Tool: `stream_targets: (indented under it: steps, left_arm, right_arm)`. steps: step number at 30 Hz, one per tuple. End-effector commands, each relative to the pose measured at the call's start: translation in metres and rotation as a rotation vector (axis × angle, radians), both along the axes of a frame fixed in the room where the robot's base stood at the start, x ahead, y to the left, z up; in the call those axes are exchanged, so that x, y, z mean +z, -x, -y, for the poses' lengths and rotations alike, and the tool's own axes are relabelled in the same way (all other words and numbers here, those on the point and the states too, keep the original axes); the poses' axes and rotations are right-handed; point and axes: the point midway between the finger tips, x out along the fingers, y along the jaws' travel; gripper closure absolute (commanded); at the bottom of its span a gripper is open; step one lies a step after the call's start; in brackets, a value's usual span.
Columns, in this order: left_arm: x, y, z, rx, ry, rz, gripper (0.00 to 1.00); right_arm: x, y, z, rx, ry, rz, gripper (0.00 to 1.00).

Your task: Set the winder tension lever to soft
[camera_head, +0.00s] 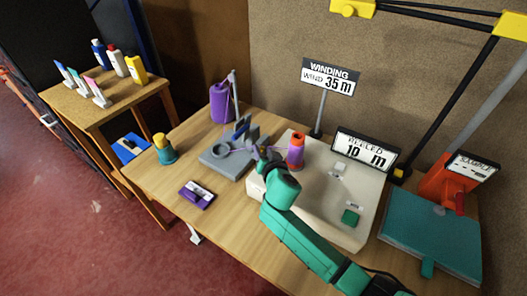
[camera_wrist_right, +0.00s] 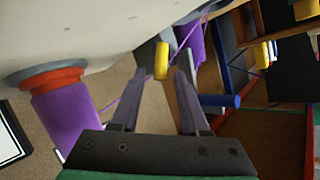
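The winder is a cream box (camera_head: 335,205) on the wooden table, with a purple spool on an orange collar (camera_head: 296,152) on top. In the right wrist view the winder's pale face (camera_wrist_right: 70,35) fills the upper left. A lever with a yellow knob (camera_wrist_right: 161,60) stands out beside that face. My right gripper (camera_wrist_right: 158,78) is open, its fingertips on either side of the knob's lower end; I cannot tell if they touch it. In the head view my right gripper (camera_head: 261,152) is at the winder's left edge and hides the lever. My left gripper is not in view.
A blue bar (camera_wrist_right: 218,100) is right of the fingers in the wrist view. Signs reading "35 m" (camera_head: 329,78) and "10 m" (camera_head: 364,151) stand behind.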

Motion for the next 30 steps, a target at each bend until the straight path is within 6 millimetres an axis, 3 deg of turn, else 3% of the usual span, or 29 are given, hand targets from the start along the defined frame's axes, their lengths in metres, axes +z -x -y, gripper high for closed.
stream_targets:
  steps: [1,3,9,17,21,29,30]
  left_arm:
    - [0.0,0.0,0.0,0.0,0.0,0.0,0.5]
    - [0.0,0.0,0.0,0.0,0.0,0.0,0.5]
    - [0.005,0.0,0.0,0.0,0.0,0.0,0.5]
    - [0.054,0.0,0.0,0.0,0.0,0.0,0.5]
    - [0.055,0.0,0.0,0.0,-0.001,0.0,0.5]
    - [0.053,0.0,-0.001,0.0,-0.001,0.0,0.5]
    - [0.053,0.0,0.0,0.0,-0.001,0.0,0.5]
  right_arm:
    - [0.0,0.0,0.0,0.0,0.0,0.0,0.77]
    - [0.0,0.0,0.0,0.0,0.0,0.0,1.0]
    - [0.003,0.0,0.0,-0.001,0.009,-0.007,1.0]
    - [0.02,-0.01,-0.014,-0.003,0.201,-0.151,1.0]
    - [0.014,-0.014,-0.018,-0.002,0.291,-0.213,1.0]
    - [0.012,-0.014,-0.019,0.0,0.303,-0.218,1.0]
    - [0.012,-0.014,-0.019,0.0,0.303,-0.218,0.77]
